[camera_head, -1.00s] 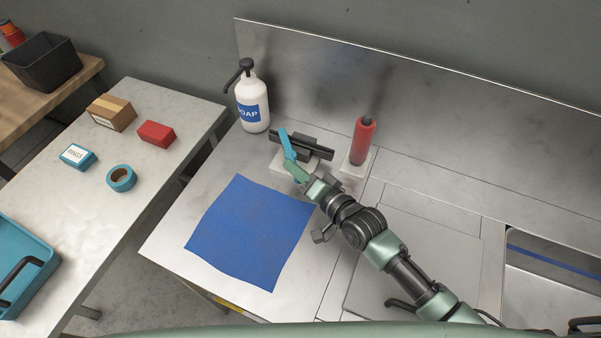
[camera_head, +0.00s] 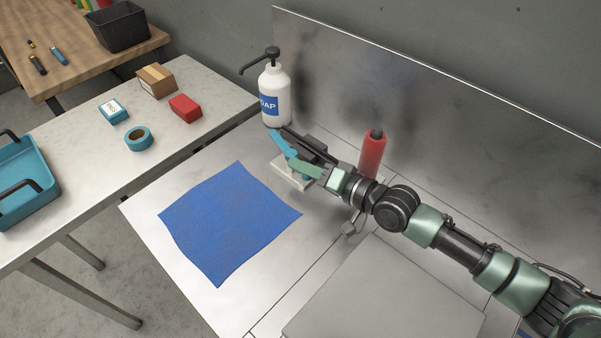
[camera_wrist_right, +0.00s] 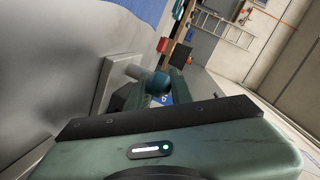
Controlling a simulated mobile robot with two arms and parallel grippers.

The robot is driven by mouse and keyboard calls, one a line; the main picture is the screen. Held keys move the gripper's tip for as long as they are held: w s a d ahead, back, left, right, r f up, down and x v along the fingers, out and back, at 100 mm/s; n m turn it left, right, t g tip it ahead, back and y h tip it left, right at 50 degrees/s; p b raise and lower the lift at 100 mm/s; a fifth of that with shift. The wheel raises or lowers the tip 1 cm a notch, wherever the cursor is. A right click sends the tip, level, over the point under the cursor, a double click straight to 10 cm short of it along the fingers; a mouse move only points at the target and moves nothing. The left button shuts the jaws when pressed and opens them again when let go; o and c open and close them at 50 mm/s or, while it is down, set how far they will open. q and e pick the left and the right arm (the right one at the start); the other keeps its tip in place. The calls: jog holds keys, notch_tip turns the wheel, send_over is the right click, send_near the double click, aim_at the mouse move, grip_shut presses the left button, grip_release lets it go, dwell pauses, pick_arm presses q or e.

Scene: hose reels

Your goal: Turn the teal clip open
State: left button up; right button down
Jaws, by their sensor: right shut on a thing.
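My right gripper (camera_head: 297,165) reaches in from the right and is shut on the clip's near end. In the right wrist view a rounded teal part (camera_wrist_right: 160,83) sits between the fingers, beside a grey block. The fingers hide part of the clip. My left gripper is not in view.
A white soap bottle (camera_head: 282,105) stands behind left of the clip, and a red bottle (camera_head: 372,152) stands close to my right gripper. A blue cloth (camera_head: 228,222) lies flat in front. A side table (camera_head: 60,180) at left holds tape, boxes and a teal tray.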

dwell(0.3)
jog(key=c, duration=1.4)
grip_release()
jog(key=shift+w+f, duration=0.1)
jog(key=shift+c, duration=0.2)
jog(key=b+v, duration=0.1)
jog(key=v, duration=0.6)
jog(key=shift+f, duration=0.1)
jog(key=shift+s+d+r, duration=0.2)
jog(key=shift+d, duration=0.15)
